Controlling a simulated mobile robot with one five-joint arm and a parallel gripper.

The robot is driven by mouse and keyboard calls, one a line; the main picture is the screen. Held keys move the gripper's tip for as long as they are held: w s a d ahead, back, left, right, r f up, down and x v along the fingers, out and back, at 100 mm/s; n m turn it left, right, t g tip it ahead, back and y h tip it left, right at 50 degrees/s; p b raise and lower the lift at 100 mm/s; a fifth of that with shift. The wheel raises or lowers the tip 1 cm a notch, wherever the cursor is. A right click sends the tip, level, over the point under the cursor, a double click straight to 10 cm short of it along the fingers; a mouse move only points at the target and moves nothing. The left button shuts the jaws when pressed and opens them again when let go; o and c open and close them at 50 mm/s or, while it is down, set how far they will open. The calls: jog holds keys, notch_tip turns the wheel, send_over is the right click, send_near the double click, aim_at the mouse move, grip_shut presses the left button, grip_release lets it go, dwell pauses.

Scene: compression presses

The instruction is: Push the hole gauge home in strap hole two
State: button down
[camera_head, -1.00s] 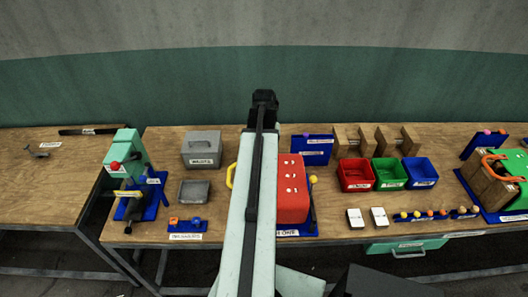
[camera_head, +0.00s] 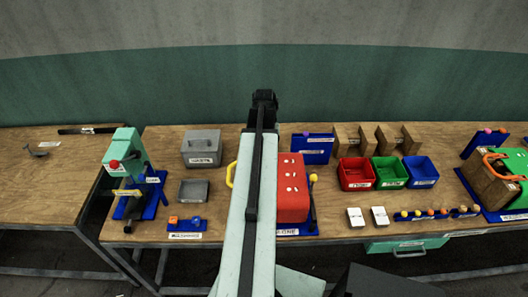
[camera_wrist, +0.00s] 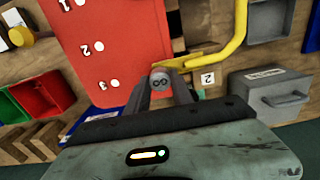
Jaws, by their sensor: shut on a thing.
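In the wrist view my gripper (camera_wrist: 163,96) is shut on a small grey round-ended piece (camera_wrist: 160,78), which appears to be the hole gauge; a dark mark shows on its end. The red part (camera_wrist: 118,42) fills the upper left, with white spots numbered 1, 2 and 3. The spot by number 2 (camera_wrist: 113,47) lies left of and above the held piece, apart from it in the picture. I cannot tell how deep the gauge sits in anything. In the head view the red part (camera_head: 292,190) shows right of my arm, which hides my gripper.
A yellow handle (camera_wrist: 236,38) curves right of my gripper, near a white tag marked 2 (camera_wrist: 207,78). A grey box (camera_wrist: 270,95) stands further right. Red (camera_head: 355,174), green (camera_head: 390,172) and blue (camera_head: 420,170) bins stand right of the red part.

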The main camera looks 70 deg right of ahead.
jog(key=shift+f+b, duration=1.05)
jog(key=shift+f, duration=0.1)
jog(key=c, duration=1)
grip_release()
jog(key=shift+c, duration=0.2)
notch_tip(320, 180, up, 8)
jog(key=p, duration=0.8)
jog(key=shift+r, duration=0.1)
